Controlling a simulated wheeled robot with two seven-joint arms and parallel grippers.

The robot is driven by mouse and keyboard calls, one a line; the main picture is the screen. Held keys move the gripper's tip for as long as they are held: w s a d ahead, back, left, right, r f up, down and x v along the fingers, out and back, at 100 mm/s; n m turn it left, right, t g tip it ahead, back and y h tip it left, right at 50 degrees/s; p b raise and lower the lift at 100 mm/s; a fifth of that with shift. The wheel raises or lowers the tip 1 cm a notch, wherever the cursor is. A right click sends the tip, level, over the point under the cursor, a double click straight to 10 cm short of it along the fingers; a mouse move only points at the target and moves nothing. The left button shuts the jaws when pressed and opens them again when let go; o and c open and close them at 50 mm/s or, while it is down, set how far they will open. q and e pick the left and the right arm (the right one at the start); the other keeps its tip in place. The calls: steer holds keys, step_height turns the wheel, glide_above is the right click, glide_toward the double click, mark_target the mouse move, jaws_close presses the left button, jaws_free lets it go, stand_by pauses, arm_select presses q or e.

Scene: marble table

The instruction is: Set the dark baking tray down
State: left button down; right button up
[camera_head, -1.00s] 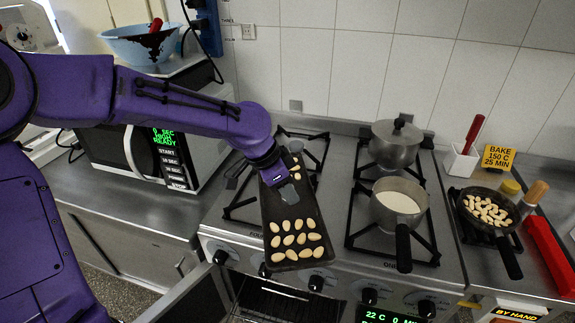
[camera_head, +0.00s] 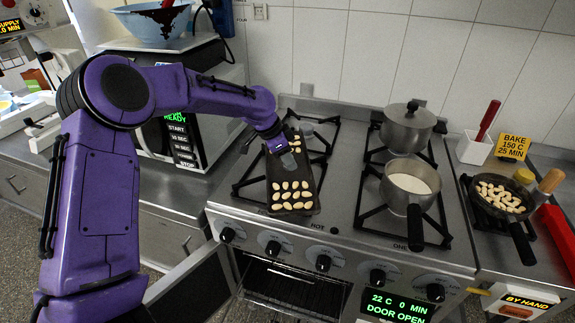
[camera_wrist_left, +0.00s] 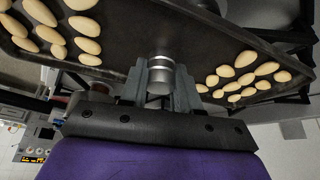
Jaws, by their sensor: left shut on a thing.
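The dark baking tray (camera_head: 293,177) carries several pale oval pieces and lies over the left burner grates of the stove in the head view. I cannot tell whether it touches the grates. My left gripper (camera_head: 277,146) reaches it from the left and is shut on it near its middle. In the left wrist view the gripper (camera_wrist_left: 160,85) holds a small metal knob on the tray (camera_wrist_left: 205,42), with pieces on both sides. My right gripper is not in view.
The oven door (camera_head: 188,292) stands open below. A microwave (camera_head: 200,135) is at left.

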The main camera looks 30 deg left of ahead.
arm_select(q)
steer(key=f, duration=0.2)
steer(key=f+p, duration=0.1)
steer(key=shift+w+f, duration=0.3)
steer(key=shift+s, duration=0.1)
steer(key=shift+s, duration=0.1)
steer(key=c, duration=0.8)
jaws_free()
steer(key=shift+f, duration=0.1)
